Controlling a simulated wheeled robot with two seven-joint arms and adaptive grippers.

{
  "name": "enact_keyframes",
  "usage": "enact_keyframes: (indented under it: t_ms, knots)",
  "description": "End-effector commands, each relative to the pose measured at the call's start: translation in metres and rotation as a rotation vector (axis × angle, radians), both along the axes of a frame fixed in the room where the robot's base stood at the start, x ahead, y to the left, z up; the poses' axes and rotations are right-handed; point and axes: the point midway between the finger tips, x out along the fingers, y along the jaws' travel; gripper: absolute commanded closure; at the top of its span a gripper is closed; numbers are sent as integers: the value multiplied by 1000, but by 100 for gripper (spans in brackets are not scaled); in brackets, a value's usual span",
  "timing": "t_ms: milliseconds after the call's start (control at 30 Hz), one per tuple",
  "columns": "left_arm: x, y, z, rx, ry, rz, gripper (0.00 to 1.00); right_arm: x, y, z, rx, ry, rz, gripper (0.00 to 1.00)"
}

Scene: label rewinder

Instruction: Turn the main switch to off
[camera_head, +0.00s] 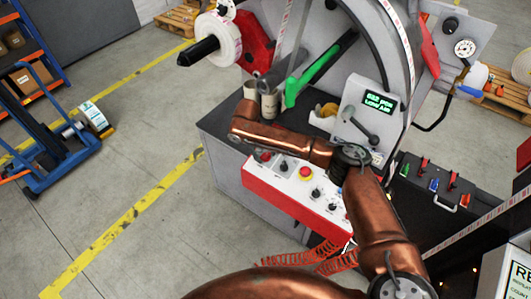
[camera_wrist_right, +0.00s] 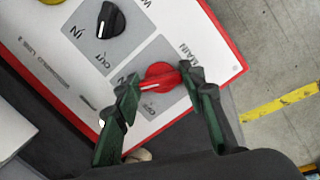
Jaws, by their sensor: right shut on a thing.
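The main switch is a red rotary knob (camera_wrist_right: 160,76) with a white pointer line, near the corner of a white control panel with a red rim. The pointer slants to the lower left, near the partly hidden position words. My right gripper (camera_wrist_right: 161,83) has its dark green fingers closed on both sides of the knob. In the head view, the red knob (camera_head: 265,157) sits at the panel's left end; my copper right arm passes above it and hides most of the gripper. My left gripper is not in view.
Beside the main switch is a black IN/OUT knob (camera_wrist_right: 110,20). An emergency stop (camera_head: 305,173) and more black knobs follow along the panel (camera_head: 272,187). A lever and display box (camera_head: 372,105) stand behind my arm. Open floor (camera_head: 150,150) lies to the left.

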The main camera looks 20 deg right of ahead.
Motion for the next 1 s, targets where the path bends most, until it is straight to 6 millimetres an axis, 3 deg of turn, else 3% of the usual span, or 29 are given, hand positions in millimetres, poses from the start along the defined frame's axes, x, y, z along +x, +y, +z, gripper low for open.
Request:
enact_keyframes:
  t_ms: [100,400,1000]
  knots:
    - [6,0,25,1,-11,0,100,-2,0,6,-10,16,60,87]
    - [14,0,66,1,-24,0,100,-2,1,5,-49,69,290,87]
    - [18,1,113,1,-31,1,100,-1,0,2,-134,177,787,87]
